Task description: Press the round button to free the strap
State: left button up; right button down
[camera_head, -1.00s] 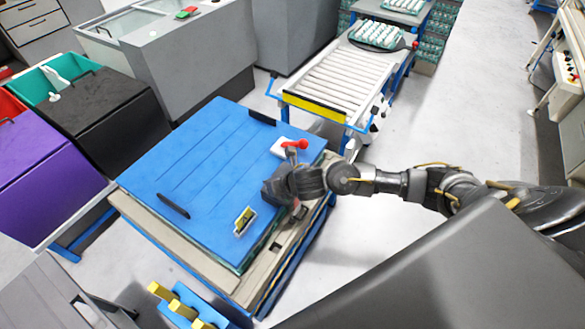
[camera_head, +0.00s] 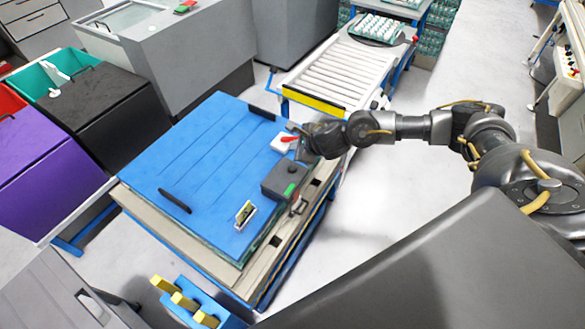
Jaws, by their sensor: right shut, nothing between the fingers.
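A grey box (camera_head: 279,186) with a dark round button (camera_head: 293,169) and a green patch (camera_head: 290,189) sits on the right edge of the blue lid (camera_head: 200,170). A small metal piece, perhaps part of the strap, hangs just below the box at the lid's edge; I cannot make out the strap clearly. My right gripper (camera_head: 300,142) is shut and empty. It is above and beyond the box, close beside a white plate with a red lever (camera_head: 290,138), and partly covers the plate's right end. I cannot tell whether it touches the lever. My left gripper is not in view.
Floor is clear to the right.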

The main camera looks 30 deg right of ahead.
jog(key=b, duration=0.6)
send_over(295, 170)
notch_tip(295, 170, down, 8)
jog(key=shift+r, duration=0.2)
jog(key=shift+d+f+b, duration=0.1)
jog(key=shift+f+b, duration=0.25)
jog(key=shift+f, duration=0.05)
dwell(1.2)
jog(key=shift+f+b, duration=0.4)
jog(key=shift+b, duration=0.25)
jog(key=shift+f+b, duration=0.6)
jog(key=shift+b, duration=0.1)
dwell(0.6)
jog(key=shift+r, duration=0.1)
jog(key=shift+r+p, duration=0.6)
jog(key=shift+r, duration=0.3)
jog(key=shift+r, duration=0.1)
jog(key=shift+r+p, duration=1.75)
jog(key=shift+r, duration=0.65)
